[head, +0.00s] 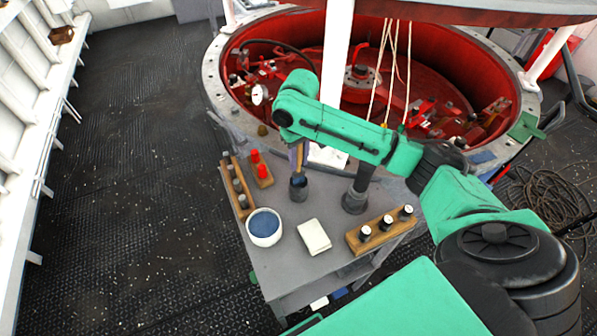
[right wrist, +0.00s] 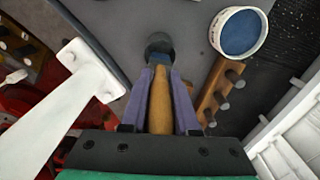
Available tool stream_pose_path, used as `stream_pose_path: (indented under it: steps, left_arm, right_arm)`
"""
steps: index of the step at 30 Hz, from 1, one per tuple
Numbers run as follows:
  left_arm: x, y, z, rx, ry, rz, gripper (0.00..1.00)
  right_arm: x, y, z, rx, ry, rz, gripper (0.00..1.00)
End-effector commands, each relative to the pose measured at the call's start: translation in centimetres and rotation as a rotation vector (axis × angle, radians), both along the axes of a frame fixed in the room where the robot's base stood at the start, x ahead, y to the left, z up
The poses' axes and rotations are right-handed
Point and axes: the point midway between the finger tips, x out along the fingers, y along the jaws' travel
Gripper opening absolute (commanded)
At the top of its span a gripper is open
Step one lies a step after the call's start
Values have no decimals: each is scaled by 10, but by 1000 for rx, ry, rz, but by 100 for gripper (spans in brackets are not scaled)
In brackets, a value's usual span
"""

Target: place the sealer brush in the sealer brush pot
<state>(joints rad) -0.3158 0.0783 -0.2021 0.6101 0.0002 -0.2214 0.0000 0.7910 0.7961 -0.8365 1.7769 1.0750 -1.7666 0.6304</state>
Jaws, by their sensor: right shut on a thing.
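My right gripper (head: 298,158) points down over the grey table. In the right wrist view its two purple fingers (right wrist: 161,100) are shut on the wooden handle of the sealer brush (right wrist: 160,98). The handle (head: 299,162) stands roughly upright in the head view. A dark grey cylindrical pot (head: 299,190), which looks like the sealer brush pot, stands directly below; it also shows in the right wrist view (right wrist: 160,44). The brush's lower end meets the pot's mouth in both views; I cannot tell how deep it sits. My left gripper is not in view.
A white bowl with blue contents (head: 264,239), a pale folded cloth (head: 314,236), a pegged wooden block (head: 379,230), a wooden rack (head: 237,188) and a red-topped block (head: 262,172) surround the pot. A dark post (head: 355,202) stands to the right. A large red ring well lies behind.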

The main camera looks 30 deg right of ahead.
Motion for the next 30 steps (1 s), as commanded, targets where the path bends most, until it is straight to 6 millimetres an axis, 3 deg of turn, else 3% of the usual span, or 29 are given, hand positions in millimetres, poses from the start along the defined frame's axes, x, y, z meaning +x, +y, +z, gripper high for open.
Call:
stream_pose_path:
  steps: [6,12,20,21,23,30]
  left_arm:
    - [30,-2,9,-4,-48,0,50]
    - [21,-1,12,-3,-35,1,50]
    - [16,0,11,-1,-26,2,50]
    - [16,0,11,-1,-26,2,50]
    - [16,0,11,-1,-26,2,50]
    - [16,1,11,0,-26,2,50]
  right_arm:
    - [-1,-1,-29,-1,2,0,0]
    - [0,0,-60,-1,-1,0,0]
    - [0,0,-62,0,0,1,0]
    - [0,0,-62,0,0,1,36]
    - [0,0,-62,0,-1,1,58]
    - [0,0,-62,-1,-1,0,58]
